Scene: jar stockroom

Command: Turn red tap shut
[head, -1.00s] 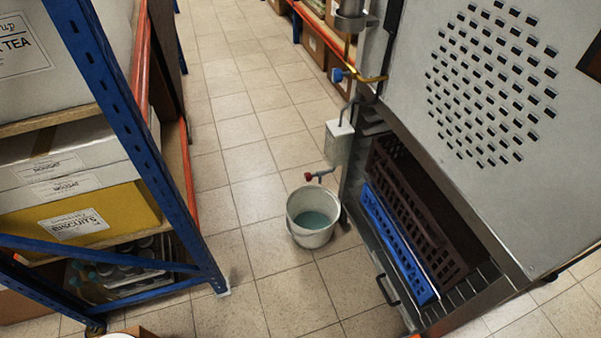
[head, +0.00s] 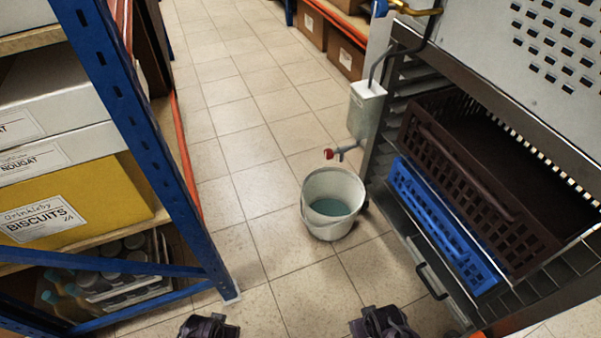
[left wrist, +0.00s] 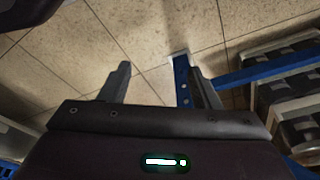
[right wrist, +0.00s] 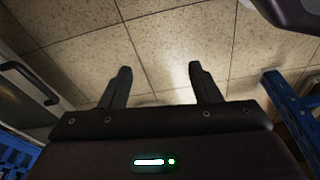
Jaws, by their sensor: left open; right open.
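The red tap (head: 329,154) sticks out to the left from the lower part of a grey-white box (head: 366,110) on the machine's side. A white bucket (head: 333,203) with bluish liquid stands on the floor just below it. My left gripper (head: 208,325) is at the bottom edge of the head view, left of and nearer than the bucket; it is open and empty in the left wrist view (left wrist: 155,85). My right gripper (head: 383,320) is at the bottom edge, nearer than the bucket; it is open and empty in the right wrist view (right wrist: 160,85). Neither touches the tap.
A blue-posted shelf (head: 150,150) with boxes stands on the left. On the right, a machine holds a blue crate (head: 440,225) and a brown crate (head: 480,180), with a dark handle (head: 432,281) low down.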

